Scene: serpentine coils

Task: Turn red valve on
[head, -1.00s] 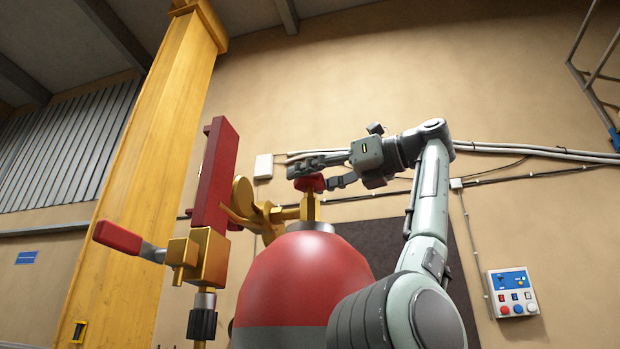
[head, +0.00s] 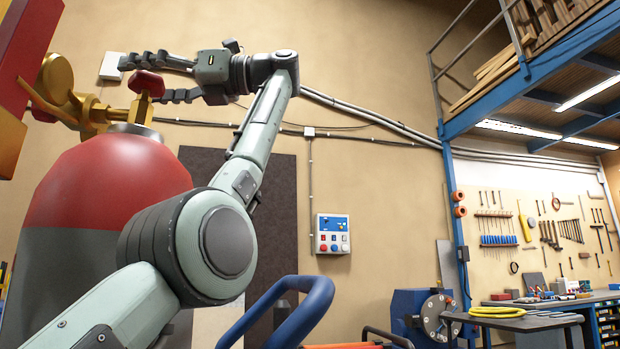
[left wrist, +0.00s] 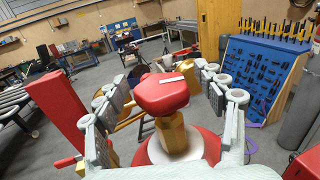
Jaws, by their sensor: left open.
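The red valve knob (head: 147,83) sits on a brass stem on top of a red and grey tank (head: 110,180). In the left wrist view the red knob (left wrist: 162,94) is close up, with a small white mark on top. My left gripper (head: 143,79) is open, with its fingers on either side of the knob. In the left wrist view the fingers of the gripper (left wrist: 160,92) stand apart, with visible gaps to the knob. My right gripper is not in view.
A tall red bar (head: 22,42) and brass fittings (head: 62,95) stand left of the knob. A control box (head: 332,234) is on the wall. A blue tubular frame (head: 285,315) is at the bottom. A workbench (head: 560,305) stands at the right.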

